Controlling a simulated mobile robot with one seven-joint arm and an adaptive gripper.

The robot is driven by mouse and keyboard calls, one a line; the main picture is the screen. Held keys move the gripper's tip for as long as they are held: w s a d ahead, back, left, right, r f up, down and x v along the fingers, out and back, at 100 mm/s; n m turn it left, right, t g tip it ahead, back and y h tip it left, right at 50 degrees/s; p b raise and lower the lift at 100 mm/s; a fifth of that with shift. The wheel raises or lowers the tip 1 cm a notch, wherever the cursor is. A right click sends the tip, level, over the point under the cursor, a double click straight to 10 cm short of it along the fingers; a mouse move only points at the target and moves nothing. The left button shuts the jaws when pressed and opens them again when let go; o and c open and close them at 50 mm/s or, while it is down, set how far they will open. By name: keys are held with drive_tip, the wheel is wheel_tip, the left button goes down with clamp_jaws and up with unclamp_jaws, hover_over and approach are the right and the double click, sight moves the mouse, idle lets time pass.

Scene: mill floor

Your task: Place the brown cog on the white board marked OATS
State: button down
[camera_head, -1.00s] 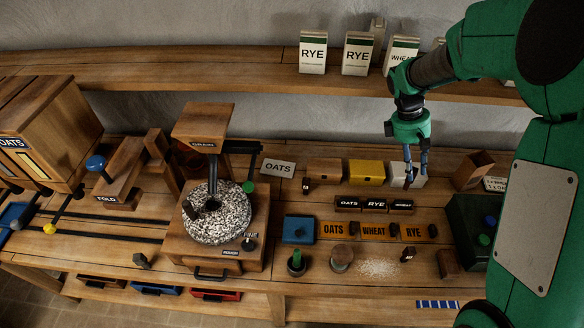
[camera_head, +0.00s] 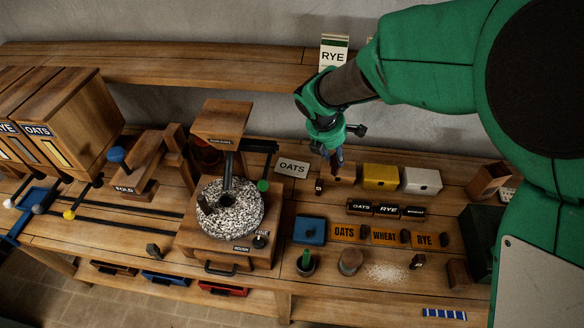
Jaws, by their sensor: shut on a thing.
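The white board marked OATS (camera_head: 292,168) lies tilted at the back of the bench, just right of the mill. My gripper (camera_head: 337,163) points down to the right of the board, above or in front of the brown box. It is shut on a small brown piece, which I take to be the brown cog (camera_head: 337,157). The fingers hide much of it, and its teeth are too small to make out. The held piece is apart from the board.
The mill (camera_head: 228,210) with its speckled stone stands left of the board. A brown box (camera_head: 345,174), yellow box (camera_head: 380,178) and white box (camera_head: 421,181) stand in a row. The shelf (camera_head: 180,68) runs behind.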

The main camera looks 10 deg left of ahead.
drive_tip(key=s+a+n+y, duration=0.15)
drive_tip(key=a+n, duration=0.25)
drive_tip(key=a, duration=0.4)
wheel_tip(320, 180, down, 14)
drive_tip(key=shift+d+r+m+t, duration=0.25)
drive_tip(key=shift+d+m+t, duration=0.05)
drive_tip(key=shift+d+m+p, duration=0.1)
drive_tip(key=shift+m+p, duration=0.3)
drive_tip(key=shift+p, duration=0.15)
drive_tip(key=w+a, duration=0.3)
drive_tip(key=w, duration=0.4)
drive_tip(key=w+a+f, duration=0.1)
drive_tip(key=w+a, duration=0.1)
drive_tip(key=w, duration=0.6)
drive_tip(key=shift+a+f, duration=0.25)
drive_tip(key=shift+a, duration=0.15)
drive_tip(key=shift+f+b, duration=0.35)
drive_tip(key=shift+f, duration=1.4)
drive_tip(key=shift+f, duration=0.1)
